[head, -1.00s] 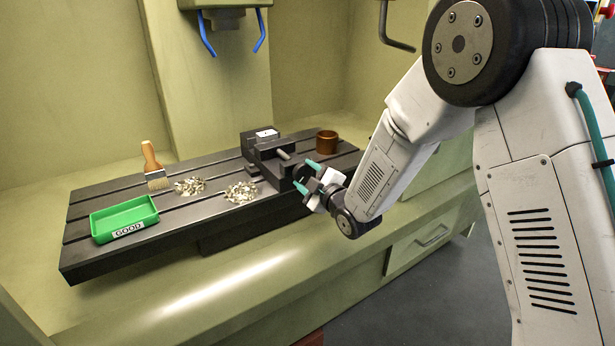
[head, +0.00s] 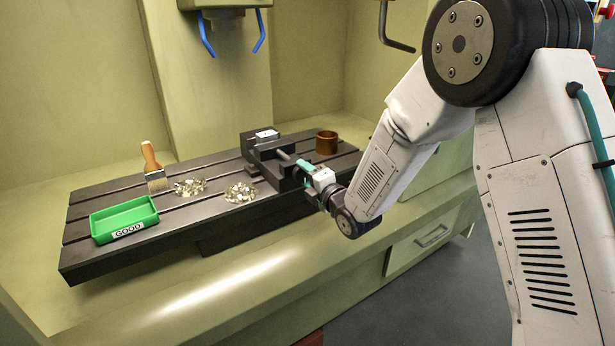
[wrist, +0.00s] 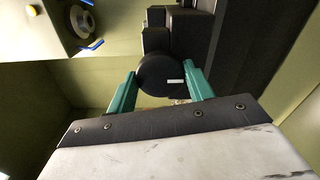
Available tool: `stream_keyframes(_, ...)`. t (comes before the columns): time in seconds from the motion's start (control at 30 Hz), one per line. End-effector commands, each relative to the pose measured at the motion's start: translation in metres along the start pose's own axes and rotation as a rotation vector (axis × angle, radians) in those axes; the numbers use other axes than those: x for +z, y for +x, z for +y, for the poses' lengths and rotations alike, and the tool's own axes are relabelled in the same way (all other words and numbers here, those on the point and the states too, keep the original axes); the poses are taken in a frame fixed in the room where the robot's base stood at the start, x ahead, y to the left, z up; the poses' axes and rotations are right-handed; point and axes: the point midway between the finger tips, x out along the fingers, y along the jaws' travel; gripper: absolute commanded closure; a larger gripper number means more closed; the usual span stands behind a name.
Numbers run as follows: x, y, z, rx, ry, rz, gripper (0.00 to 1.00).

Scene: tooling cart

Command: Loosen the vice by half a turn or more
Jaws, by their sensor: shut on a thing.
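The dark vice (head: 268,150) stands on the right part of the slotted table, with a light screw bar between its jaw blocks. Its round black knob (wrist: 160,72) faces my wrist camera and bears a short white mark lying level at its right side. My gripper (head: 304,168) is at the vice's near end, shut on the knob. In the wrist view one teal finger of my gripper (wrist: 162,88) lies on each side of the knob. In the head view the fingers mostly hide the knob.
A green tray (head: 97,225) labelled GOOD, a brush (head: 152,165) and two piles of metal chips (head: 240,192) lie left of the vice. A copper-coloured cup (head: 327,142) stands behind it at right. Blue handles (head: 206,35) hang above.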

Motion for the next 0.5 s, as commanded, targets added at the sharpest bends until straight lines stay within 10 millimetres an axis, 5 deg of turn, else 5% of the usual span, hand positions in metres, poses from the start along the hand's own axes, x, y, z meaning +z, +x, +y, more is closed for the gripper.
stream_keyframes(0.5, 0.0005, 0.0004, 0.0006, 0.001, -0.091, -0.001, 0.71)
